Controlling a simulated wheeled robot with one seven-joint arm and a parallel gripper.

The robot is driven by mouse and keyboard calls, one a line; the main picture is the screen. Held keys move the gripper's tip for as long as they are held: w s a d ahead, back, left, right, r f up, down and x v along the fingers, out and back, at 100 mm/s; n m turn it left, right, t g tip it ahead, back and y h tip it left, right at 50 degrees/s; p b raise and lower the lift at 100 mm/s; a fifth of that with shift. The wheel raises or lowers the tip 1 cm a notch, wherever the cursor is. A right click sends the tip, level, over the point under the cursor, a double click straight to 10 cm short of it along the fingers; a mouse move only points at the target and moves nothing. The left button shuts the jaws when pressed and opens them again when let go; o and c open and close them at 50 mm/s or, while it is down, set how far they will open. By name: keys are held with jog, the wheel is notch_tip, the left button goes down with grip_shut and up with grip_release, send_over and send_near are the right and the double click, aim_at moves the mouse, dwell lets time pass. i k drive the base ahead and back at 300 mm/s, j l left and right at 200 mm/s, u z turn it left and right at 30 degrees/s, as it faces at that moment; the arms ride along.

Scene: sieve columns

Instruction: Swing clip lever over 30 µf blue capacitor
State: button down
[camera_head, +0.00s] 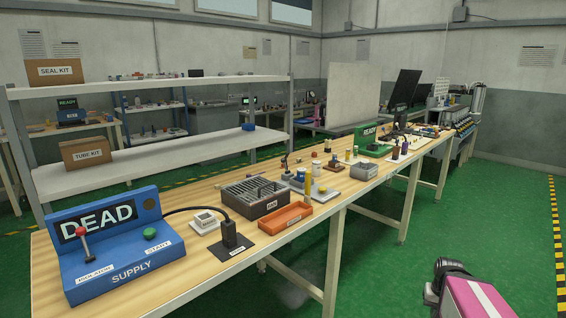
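A small grey base with blue and pale upright parts (301,181) stands mid-bench, behind the orange tray. The parts are too small to tell which is the 30 µf blue capacitor, and no clip lever or marking can be made out. A part of my arm (474,300), pink with a white stripe and a dark end, shows at the lower right. It is over the green floor side, apart from the bench. No gripper fingers show.
The wooden bench (190,289) carries a blue supply box (115,247) reading DEAD, a dark slotted box (268,205), an orange tray (285,217) and a green box (375,141) reading READY. Shelves (150,168) stand behind. The green floor (500,205) at right is clear.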

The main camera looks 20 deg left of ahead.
aim_at(283, 160)
jog(key=i+l, duration=0.3)
jog(key=i, duration=0.15)
jog(key=u, duration=1.95)
jog(key=l, duration=0.1)
